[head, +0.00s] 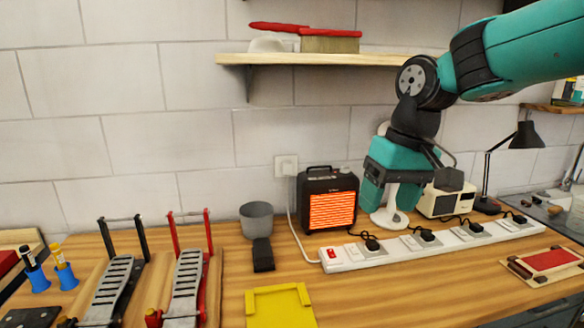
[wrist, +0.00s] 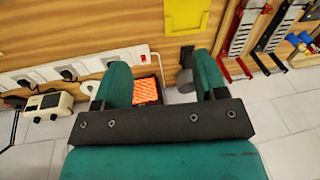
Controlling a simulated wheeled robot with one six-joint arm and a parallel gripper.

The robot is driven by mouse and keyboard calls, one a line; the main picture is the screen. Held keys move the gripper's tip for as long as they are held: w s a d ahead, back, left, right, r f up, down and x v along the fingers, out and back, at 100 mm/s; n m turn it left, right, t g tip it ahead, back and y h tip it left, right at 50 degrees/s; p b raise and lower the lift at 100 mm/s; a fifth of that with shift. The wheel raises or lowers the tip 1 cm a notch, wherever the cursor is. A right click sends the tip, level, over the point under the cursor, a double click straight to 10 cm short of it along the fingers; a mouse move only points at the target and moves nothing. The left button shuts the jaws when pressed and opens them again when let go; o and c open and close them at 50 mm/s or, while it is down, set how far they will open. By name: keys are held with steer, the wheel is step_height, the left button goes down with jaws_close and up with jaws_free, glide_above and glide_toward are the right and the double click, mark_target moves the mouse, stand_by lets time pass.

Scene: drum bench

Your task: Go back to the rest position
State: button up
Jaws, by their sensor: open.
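My gripper (head: 400,165) hangs from my teal arm at the right of the head view, in front of the wall and above the back of the bench. In the wrist view its two teal fingers (wrist: 160,62) stand wide apart with nothing held between them. A black heater with a glowing orange front (head: 332,205) stands on the bench to the left of my gripper in the head view. It also shows in the gap between the fingers in the wrist view (wrist: 146,91). A white stand (head: 390,215) is partly hidden behind my gripper.
A white power strip (head: 345,258) with several plugs runs along the bench (head: 375,300). A grey cup (head: 257,219), a yellow tray (head: 280,308) and drum pedals (head: 188,285) are to the left. A shelf (head: 320,59) and a black desk lamp (head: 527,135) flank my arm.

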steer(key=s+f+n+y+b, duration=0.1)
steer(key=s+f, duration=0.3)
steer(key=s, duration=0.6)
steer(key=s+f+n+y+b, duration=0.1)
steer(key=s+f+n, duration=0.1)
steer(key=s, duration=0.9)
steer(key=shift+s+a+f+n+g, duration=0.15)
steer(key=shift+s+f+n+g, duration=0.15)
steer(key=shift+f, duration=0.6)
